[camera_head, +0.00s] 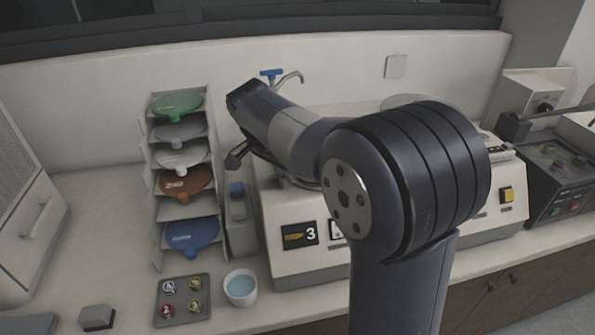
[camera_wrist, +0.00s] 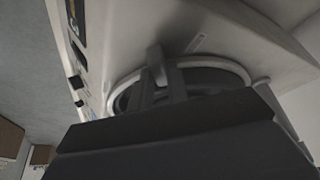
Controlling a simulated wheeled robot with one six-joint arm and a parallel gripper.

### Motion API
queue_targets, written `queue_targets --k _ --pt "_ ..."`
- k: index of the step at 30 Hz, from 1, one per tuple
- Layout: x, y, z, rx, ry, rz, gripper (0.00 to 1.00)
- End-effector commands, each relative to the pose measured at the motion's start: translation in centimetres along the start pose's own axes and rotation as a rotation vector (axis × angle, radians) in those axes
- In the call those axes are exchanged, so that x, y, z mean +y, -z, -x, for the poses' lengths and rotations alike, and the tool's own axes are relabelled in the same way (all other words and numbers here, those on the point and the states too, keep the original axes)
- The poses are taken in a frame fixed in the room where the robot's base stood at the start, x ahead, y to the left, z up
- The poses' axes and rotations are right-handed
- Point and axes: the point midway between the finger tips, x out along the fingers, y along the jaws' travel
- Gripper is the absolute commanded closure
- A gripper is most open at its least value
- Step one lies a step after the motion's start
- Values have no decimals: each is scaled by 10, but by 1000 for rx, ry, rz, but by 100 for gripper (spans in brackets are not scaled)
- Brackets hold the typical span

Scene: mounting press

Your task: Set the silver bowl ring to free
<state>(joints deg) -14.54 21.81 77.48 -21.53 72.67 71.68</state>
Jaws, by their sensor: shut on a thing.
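The silver bowl ring (camera_wrist: 232,68) shows in the wrist view as a pale rim around a dark round bowl on the white machine. A short light-grey tab (camera_wrist: 153,54) stands up at its edge. My gripper (camera_wrist: 163,80) is at this tab, with its fingers shut on it; the exact contact is partly hidden by the dark gripper body. In the head view my gripper (camera_head: 239,155) is at the left end of the machine (camera_head: 312,268), and my arm hides the ring there.
A rack of coloured discs (camera_head: 157,215) stands close to the left of the machine. A cup of blue liquid (camera_head: 240,288) and a small tray (camera_head: 183,313) sit in front. A tap (camera_head: 290,77) rises behind my wrist. Another machine (camera_head: 560,180) is at the right.

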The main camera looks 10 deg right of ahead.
Motion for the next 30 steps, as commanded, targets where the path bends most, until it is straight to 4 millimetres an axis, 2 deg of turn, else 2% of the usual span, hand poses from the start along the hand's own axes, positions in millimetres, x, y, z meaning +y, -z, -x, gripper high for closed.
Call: queue_targets --k 4,14,15,23,30 --pt "-10 1 1 2 -19 -49 100" --pt "-12 1 1 3 -20 -64 100" --pt "-12 1 1 3 -19 -64 83" --pt "-12 1 1 2 -22 -62 62" --pt "-11 0 1 2 -23 -61 62"
